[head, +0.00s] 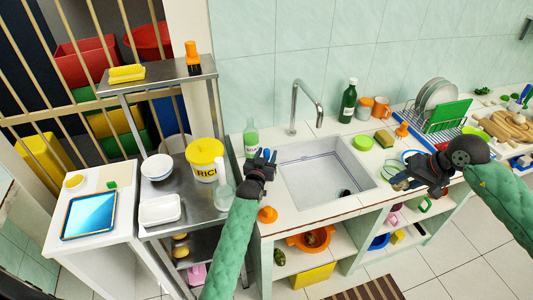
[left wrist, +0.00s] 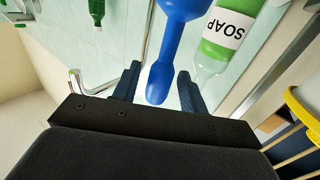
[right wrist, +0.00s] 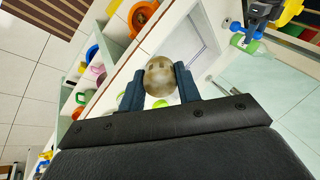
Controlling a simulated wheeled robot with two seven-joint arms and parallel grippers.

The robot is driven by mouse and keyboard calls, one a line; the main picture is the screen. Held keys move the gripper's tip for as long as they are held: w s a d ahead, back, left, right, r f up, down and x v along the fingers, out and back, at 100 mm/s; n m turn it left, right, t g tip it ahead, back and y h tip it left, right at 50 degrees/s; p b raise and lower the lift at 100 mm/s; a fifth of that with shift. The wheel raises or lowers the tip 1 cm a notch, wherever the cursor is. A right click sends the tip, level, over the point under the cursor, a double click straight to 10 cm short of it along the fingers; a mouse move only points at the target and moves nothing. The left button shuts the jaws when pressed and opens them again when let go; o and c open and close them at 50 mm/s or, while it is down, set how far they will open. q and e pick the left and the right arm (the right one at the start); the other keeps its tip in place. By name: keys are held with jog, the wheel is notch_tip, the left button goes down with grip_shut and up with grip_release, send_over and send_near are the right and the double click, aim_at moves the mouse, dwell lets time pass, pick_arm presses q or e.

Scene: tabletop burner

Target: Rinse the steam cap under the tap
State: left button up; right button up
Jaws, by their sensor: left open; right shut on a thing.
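My right gripper (right wrist: 160,85) is shut on a round, dull beige-grey cap with small holes (right wrist: 159,76), seemingly the steam cap. In the head view my right gripper (head: 402,183) is right of the sink (head: 325,168), over the counter edge; the cap is mostly hidden there. The silver tap (head: 296,104) arches over the back of the sink. My left gripper (head: 266,162) is open at the sink's left edge. In the left wrist view a blue lever-like thing (left wrist: 159,83) reaches between its open fingers (left wrist: 157,88); I cannot tell whether they touch.
A green soap bottle (head: 251,138) stands just behind my left gripper. An orange knob-like thing (head: 267,214) is at the counter's front left. The basin is mostly clear.

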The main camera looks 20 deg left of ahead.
pick_arm(q)
jog(key=shift+c, duration=0.6)
grip_shut()
jog(key=shift+s+d+f+t+b, duration=0.2)
jog(key=shift+f+t+b, duration=0.15)
jog(key=shift+b, duration=0.7)
pick_arm(e)
notch_tip(320, 180, down, 2)
jog(key=shift+f, duration=0.1)
pick_arm(q)
jog(key=shift+s+d+r+m+t+b, duration=0.2)
jog(key=shift+m+t+b, duration=0.15)
jog(key=shift+m+b, duration=0.2)
pick_arm(e)
jog(key=shift+f, duration=0.5)
pick_arm(q)
jog(key=shift+s+r, duration=0.1)
pick_arm(e)
jog(key=shift+f, duration=0.1)
pick_arm(q)
jog(key=shift+o, duration=0.6)
grip_release()
